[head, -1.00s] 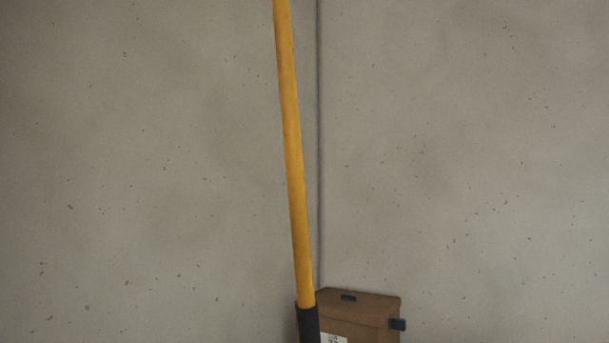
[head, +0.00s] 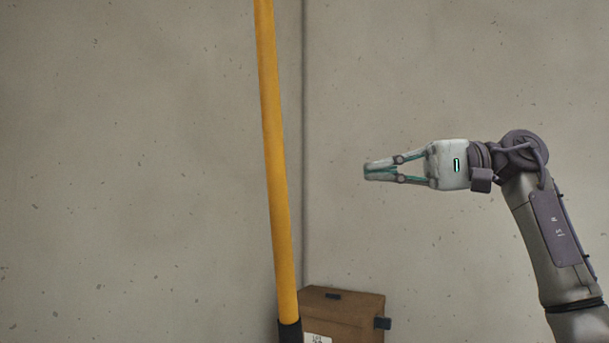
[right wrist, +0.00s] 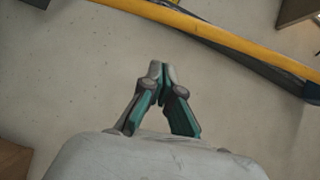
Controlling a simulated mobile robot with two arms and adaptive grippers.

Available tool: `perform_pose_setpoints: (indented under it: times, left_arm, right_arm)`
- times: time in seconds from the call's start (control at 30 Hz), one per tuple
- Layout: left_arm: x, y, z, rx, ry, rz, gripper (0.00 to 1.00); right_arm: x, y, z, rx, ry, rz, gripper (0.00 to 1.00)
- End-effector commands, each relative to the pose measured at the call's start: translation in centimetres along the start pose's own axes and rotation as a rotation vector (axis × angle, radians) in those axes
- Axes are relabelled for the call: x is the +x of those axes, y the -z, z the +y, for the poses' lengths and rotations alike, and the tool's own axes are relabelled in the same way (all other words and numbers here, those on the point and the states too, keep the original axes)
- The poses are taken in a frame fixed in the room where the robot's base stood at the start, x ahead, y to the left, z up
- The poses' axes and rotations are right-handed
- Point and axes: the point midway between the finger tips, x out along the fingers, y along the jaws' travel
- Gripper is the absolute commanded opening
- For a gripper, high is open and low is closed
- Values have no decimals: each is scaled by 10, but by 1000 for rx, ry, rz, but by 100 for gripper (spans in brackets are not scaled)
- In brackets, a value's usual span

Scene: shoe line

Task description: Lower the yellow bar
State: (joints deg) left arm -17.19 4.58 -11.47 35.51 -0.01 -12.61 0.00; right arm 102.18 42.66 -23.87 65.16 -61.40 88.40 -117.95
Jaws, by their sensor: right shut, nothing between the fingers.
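The yellow bar (head: 273,150) stands nearly upright in the head view, left of centre, leaning slightly, with a black sleeve (head: 290,331) at its lower end. Its top runs out of the picture. In the right wrist view the yellow bar (right wrist: 225,38) crosses the upper part, beyond the fingertips. My right gripper (head: 367,171) is shut and empty, pointing left toward the bar, with a clear gap between them. Its closed fingertips also show in the right wrist view (right wrist: 161,70). My left gripper is not in view.
A brown cardboard box (head: 350,312) with dark clips stands at the bottom, just right of the bar's lower end. A grey speckled concrete wall (head: 130,150) with a vertical seam fills the background. The space between gripper and bar looks clear.

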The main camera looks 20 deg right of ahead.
Motion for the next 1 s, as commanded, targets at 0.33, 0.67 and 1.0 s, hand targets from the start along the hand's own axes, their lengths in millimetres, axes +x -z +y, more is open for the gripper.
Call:
perform_pose_setpoints:
  times: [0.33, 0.67, 1.0]
  left_arm:
    - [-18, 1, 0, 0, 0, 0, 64]
    - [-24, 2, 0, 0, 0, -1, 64]
    - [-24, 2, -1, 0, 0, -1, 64]
  right_arm:
    - [76, 0, -2, 3, -1, -6, 0]
    - [104, -25, -1, 3, 3, -2, 0]
    - [107, -29, 0, 5, 3, -2, 0]
